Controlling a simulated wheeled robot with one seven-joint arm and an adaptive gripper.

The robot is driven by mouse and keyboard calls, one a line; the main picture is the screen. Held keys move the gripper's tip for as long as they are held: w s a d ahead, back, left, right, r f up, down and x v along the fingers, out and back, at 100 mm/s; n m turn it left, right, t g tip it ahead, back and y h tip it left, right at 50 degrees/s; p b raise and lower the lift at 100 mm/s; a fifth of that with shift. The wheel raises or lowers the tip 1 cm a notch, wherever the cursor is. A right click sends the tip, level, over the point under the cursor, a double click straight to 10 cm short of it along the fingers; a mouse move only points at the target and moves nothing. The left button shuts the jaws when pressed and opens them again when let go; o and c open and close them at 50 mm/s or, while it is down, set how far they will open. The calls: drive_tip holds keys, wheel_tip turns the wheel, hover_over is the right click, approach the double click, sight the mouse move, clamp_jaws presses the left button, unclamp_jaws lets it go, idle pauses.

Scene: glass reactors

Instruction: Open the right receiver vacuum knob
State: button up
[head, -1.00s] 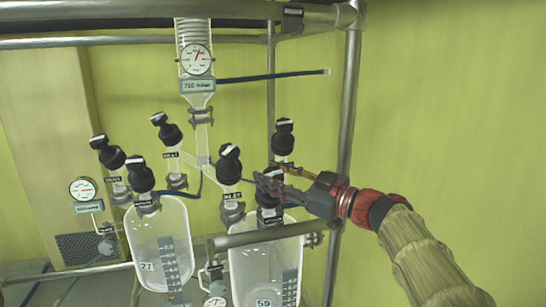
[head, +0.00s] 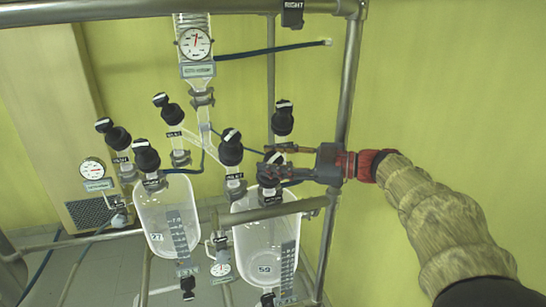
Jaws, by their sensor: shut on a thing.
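The right receiver (head: 262,240) is a clear glass vessel marked 59 with a graduated scale. Several black knobs with white tops stand on glass stems above it. The front one (head: 269,166) is held by my gripper (head: 272,161), which comes in from the right. One finger lies above and behind the knob, the other across its front, partly hiding it. The small label below this knob is too small to read. The inlet knob (head: 230,150) stands just left of my fingers. Another knob (head: 283,118) stands upright behind and above them; its label is hidden.
The left receiver (head: 166,215), marked 27, has its own knobs. A metal post (head: 349,85) rises just behind my wrist, and a rail (head: 280,208) crosses in front of the right receiver. A gauge (head: 195,43) hangs above. The wall side at right is clear.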

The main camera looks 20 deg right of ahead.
drive_tip(key=shift+f, duration=0.1)
drive_tip(key=o, duration=1.2)
drive_tip(key=shift+d, duration=0.1)
drive_tip(key=v, duration=1.1)
drive_tip(key=shift+s+d, duration=0.15)
drive_tip(key=shift+d, duration=0.25)
drive_tip(key=shift+c, duration=0.5)
